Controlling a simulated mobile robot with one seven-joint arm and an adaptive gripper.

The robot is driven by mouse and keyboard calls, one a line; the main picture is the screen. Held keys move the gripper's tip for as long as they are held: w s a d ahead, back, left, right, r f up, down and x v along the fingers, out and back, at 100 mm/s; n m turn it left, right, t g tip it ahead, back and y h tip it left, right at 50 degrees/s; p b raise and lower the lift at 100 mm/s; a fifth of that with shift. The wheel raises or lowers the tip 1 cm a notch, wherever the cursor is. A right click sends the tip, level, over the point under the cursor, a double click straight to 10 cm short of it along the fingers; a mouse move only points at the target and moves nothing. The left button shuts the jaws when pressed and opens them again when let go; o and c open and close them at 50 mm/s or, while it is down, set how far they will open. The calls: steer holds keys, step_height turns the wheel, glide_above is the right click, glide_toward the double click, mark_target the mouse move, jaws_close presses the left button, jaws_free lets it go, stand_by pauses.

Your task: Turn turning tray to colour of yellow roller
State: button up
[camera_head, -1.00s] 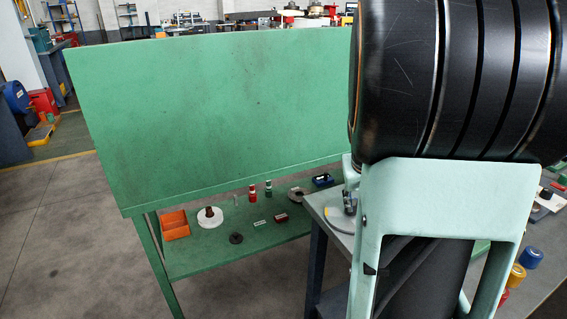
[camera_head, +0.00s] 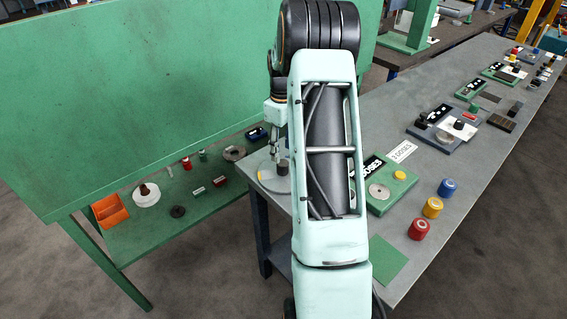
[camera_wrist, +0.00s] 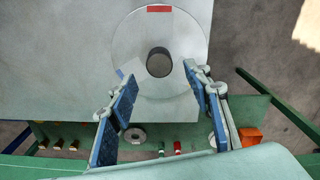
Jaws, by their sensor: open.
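The turning tray (camera_head: 270,183) is a pale round disc at the left corner of the grey bench. In the wrist view the disc (camera_wrist: 185,30) has a dark upright knob (camera_wrist: 159,62) at its centre. A red mark (camera_wrist: 159,9) lies at its top edge and a blue mark (camera_wrist: 128,68) at its lower left. My gripper (camera_wrist: 160,80) is open, its two blue-padded fingers spread on either side below the knob, holding nothing. The yellow roller (camera_head: 432,207) stands on the bench between a blue roller (camera_head: 447,188) and a red roller (camera_head: 418,229).
A green panel (camera_head: 150,90) stands upright at left. Below it, a green shelf (camera_head: 135,245) holds an orange bin (camera_head: 110,211) and several small parts. A green device (camera_head: 385,195) sits right of my arm. Grey bench surface (camera_head: 480,140) is bare between fixtures.

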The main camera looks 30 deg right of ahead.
mark_target(282, 162)
step_height(282, 162, down, 7)
steer(key=shift+f+p, duration=0.2)
steer(key=shift+p, duration=0.2)
steer(key=shift+c, duration=0.5)
jaws_close()
